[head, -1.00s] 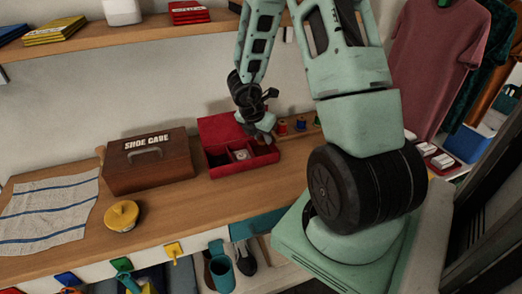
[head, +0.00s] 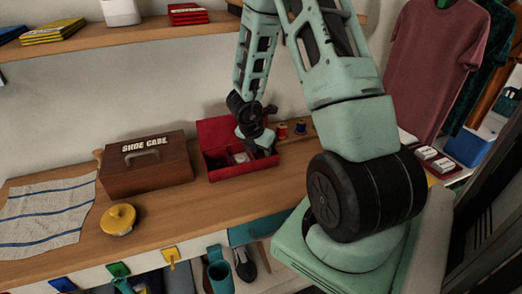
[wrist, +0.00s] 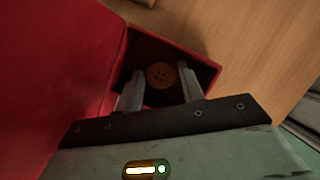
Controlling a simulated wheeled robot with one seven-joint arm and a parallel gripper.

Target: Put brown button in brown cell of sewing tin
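The red sewing tin (head: 220,132) stands open on the wooden counter, its lid raised at the back. My gripper (head: 262,151) is low over the tin's right end. In the wrist view the brown button (wrist: 160,75) lies face up inside a dark compartment at the end of the red tin (wrist: 205,68). My gripper's two fingers (wrist: 160,80) reach into that compartment, one on each side of the button, with gaps between fingers and button. The gripper is open. The compartment's floor colour is hard to make out. A pale item (head: 240,158) shows in another compartment in the head view.
A brown shoe care box (head: 147,165) stands left of the tin. A yellow round tin (head: 118,219) and a striped towel (head: 45,213) lie further left. The counter in front of the tin is clear.

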